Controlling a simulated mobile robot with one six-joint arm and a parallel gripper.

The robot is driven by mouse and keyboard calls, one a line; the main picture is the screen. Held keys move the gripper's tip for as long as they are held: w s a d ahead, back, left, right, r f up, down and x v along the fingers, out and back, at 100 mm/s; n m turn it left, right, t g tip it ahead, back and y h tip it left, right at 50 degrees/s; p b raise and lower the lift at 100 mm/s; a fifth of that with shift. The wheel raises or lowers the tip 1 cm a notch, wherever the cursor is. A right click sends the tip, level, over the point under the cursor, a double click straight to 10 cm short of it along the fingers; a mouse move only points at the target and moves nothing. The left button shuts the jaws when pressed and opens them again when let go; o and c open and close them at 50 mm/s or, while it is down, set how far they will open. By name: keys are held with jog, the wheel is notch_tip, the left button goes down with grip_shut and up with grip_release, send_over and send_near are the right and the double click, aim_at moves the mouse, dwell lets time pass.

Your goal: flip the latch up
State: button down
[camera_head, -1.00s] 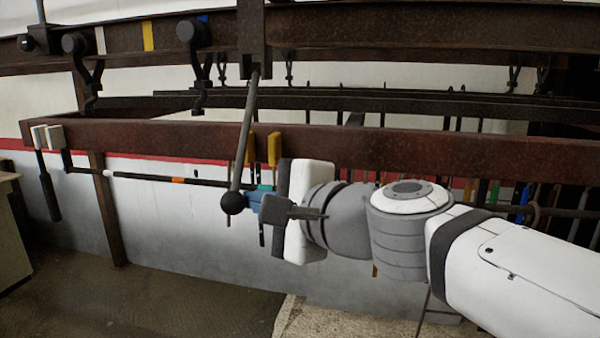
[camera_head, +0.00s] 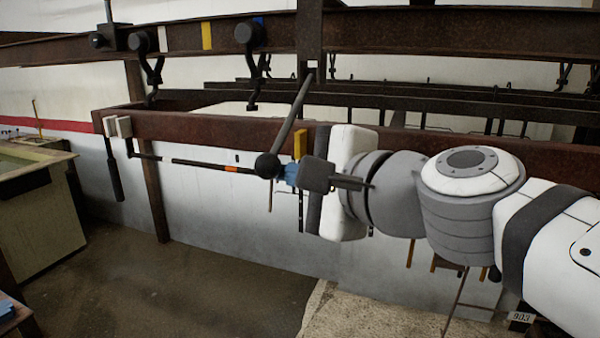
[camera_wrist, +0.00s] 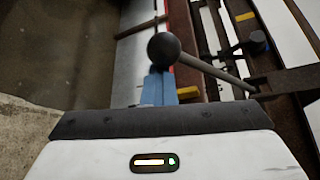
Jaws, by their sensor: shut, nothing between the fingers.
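The latch is a grey lever (camera_head: 290,112) with a black ball knob (camera_head: 267,165) at its lower end, hanging slanted from a bracket (camera_head: 309,45) on the upper rusty beam. In the wrist view, the knob (camera_wrist: 164,48) is right ahead of the fingers, and the lever (camera_wrist: 215,72) runs right to its bracket. My gripper (camera_head: 284,172), with blue fingertips, is just right of the knob, at or against it. In the wrist view, my gripper (camera_wrist: 158,86) is shut and empty. The knob hides the very tips, so I cannot tell whether they touch.
A rusty lower rail (camera_head: 210,127) runs behind the lever, with a yellow tag (camera_head: 300,144) close by. A thin dark rod (camera_head: 200,163) with an orange band extends left of the knob. A cabinet (camera_head: 40,215) stands far left. The floor below is open.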

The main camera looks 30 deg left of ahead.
jog(key=shift+s+r, duration=0.1)
jog(key=shift+r, duration=0.3)
